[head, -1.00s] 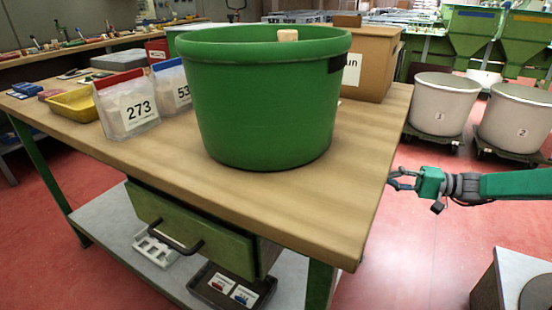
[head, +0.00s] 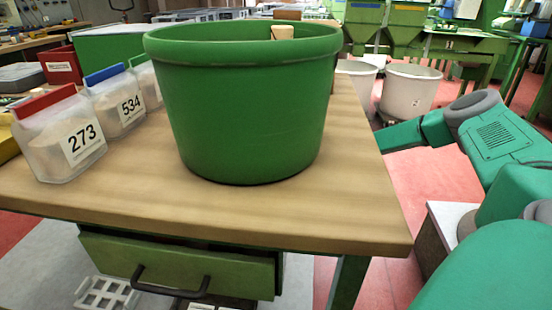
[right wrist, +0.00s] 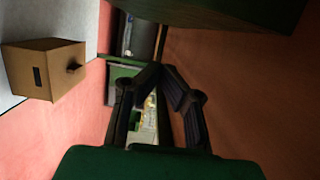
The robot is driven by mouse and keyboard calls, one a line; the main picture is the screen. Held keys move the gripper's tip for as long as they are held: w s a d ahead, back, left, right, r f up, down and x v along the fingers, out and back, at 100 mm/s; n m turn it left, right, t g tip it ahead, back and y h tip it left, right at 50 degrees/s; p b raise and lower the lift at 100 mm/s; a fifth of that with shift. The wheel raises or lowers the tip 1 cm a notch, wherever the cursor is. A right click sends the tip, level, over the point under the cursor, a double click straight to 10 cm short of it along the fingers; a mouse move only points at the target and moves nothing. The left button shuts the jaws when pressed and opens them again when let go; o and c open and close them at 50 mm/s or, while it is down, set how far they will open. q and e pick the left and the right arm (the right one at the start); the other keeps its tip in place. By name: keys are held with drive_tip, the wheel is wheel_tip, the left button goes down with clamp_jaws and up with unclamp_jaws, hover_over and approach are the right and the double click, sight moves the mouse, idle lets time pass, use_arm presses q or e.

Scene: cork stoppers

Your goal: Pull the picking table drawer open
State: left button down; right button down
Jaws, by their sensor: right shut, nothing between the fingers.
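The picking table (head: 350,205) has a wooden top. Its green drawer (head: 235,272) sits under the front edge, with a dark bar handle (head: 172,291) on its front. The drawer looks closed, though the tabletop hides its upper part. My right arm reaches in from the right, and its forearm goes out of sight behind the table's right edge. My right gripper (right wrist: 160,84) shows in the right wrist view, its dark fingers shut and empty. No handle is seen between or beside them. My left gripper is in no view.
White bins (head: 410,90) stand beyond the table. A brown box (right wrist: 45,70) lies left in the right wrist view. Red floor (head: 390,275) is open right of the table.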

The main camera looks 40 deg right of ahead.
drive_tip(key=w+a+b, duration=0.1)
drive_tip(key=a, duration=0.7)
drive_tip(key=shift+w+a+f, duration=0.2)
drive_tip(key=shift+w+a, duration=0.1)
drive_tip(key=shift+w, duration=0.05)
drive_tip(key=shift+d, duration=0.1)
